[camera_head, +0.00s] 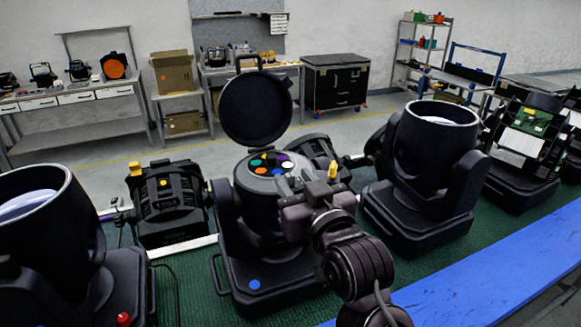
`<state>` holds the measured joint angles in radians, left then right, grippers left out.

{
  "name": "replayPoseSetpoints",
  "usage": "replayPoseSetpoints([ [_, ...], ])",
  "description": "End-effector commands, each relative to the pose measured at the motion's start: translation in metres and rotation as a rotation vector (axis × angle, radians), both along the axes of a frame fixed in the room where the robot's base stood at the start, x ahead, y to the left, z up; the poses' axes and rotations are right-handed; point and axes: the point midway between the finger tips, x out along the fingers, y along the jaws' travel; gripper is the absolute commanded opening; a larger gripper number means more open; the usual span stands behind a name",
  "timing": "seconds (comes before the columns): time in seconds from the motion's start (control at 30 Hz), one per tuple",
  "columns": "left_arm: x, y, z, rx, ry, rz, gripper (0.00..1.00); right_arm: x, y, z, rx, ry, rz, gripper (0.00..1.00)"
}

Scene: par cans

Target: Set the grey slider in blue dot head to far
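The blue dot head is the black moving head (228,262) in the middle of the green bench, marked by a blue dot (255,284) on its base. Its round lid (256,108) stands open, and the open top shows several coloured discs (266,161). My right gripper (286,183) reaches in from the lower right, with its fingertips at the near right rim of the open top. I cannot tell whether its fingers are apart or closed on something. I cannot make out the grey slider; the gripper covers part of the rim. My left gripper is out of view.
A black lamp with a yellow knob (167,200) stands close left, with a similar lamp behind right. Large open-topped heads stand at far left (45,225) and right (425,155). A blue strip (470,265) runs along the front right. The raised lid stands behind the opening.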

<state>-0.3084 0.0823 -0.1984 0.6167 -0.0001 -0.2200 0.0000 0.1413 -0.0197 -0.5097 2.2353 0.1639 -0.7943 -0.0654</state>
Motion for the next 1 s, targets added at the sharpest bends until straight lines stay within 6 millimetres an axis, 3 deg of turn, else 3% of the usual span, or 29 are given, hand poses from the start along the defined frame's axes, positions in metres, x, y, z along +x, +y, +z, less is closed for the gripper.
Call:
replayPoseSetpoints([
  [0.17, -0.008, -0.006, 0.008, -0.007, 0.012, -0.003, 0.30, 0.018, 0.008, 0.001, -0.001, 0.002, 0.000, 0.36],
  [0.5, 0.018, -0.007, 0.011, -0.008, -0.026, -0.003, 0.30, 0.022, 0.009, -0.001, -0.001, 0.002, 0.000, 0.36],
  [0.77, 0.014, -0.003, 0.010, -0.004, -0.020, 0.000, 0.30, 0.022, 0.009, -0.001, -0.001, 0.002, 0.000, 0.02],
  [1.0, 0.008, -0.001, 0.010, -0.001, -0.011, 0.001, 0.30, 0.022, 0.009, -0.001, -0.001, 0.003, 0.000, 0.00],
])
